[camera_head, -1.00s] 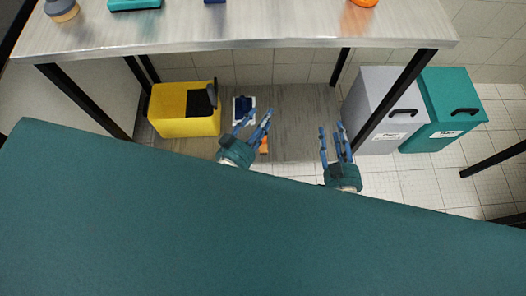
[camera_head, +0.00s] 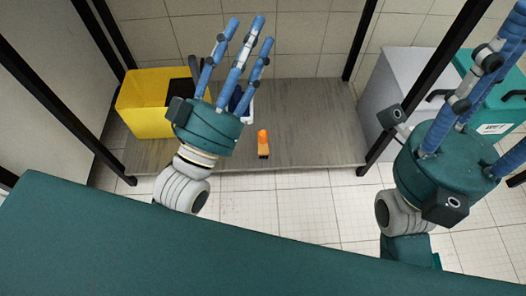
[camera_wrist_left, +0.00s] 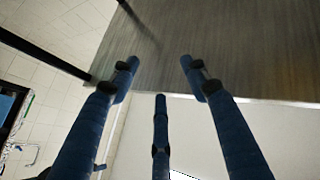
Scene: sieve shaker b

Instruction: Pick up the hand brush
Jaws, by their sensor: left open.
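A small orange object with a dark end (camera_head: 263,143) lies on the grey lower shelf (camera_head: 312,130) in the head view; it may be the hand brush, but it is too small to be sure. A blue and white object (camera_head: 246,106) lies behind it, partly hidden by my left gripper. My left gripper (camera_head: 248,35) is open and empty, raised in front of the shelf, left of the orange object. In the left wrist view its spread fingers (camera_wrist_left: 160,72) have nothing between them. My right gripper (camera_head: 492,75) is open and empty at the right.
A yellow bin (camera_head: 148,112) with a black item stands on the left of the shelf. A grey bin (camera_head: 392,85) and a teal bin (camera_head: 500,100) stand at the right, partly behind my right gripper. Black table legs (camera_head: 362,40) frame the shelf. Tiled floor (camera_head: 300,210) is clear.

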